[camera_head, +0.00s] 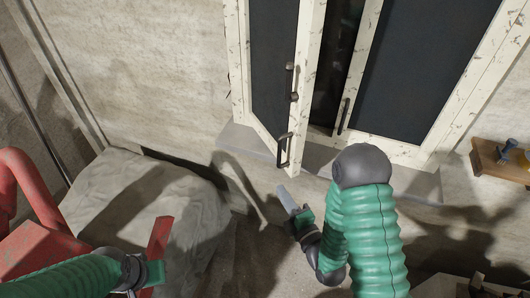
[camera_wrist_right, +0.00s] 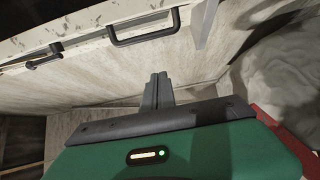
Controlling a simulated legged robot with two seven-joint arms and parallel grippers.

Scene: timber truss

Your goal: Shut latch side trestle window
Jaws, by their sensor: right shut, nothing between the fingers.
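The window has two cream, chipped frames with dark panes. Its left leaf (camera_head: 308,75) stands ajar, angled away from the right leaf (camera_head: 363,60), with a dark gap between them. The left leaf carries a dark latch (camera_head: 291,82) and a dark pull handle (camera_head: 283,150), which also shows in the right wrist view (camera_wrist_right: 145,38). The right leaf has a slim handle (camera_head: 343,116). My right gripper (camera_head: 285,197) is shut and empty, below the pull handle and apart from it; its closed fingers also show in the wrist view (camera_wrist_right: 159,90). My left gripper (camera_head: 152,270) is low at left, its jaw state unclear.
A red metal structure (camera_head: 40,250) stands at lower left, and a red bar (camera_head: 159,237) rises by my left gripper. A pale draped block (camera_head: 140,195) sits beside it. A wooden shelf (camera_head: 500,160) with small items is on the right wall. A grey sill (camera_head: 245,140) runs under the window.

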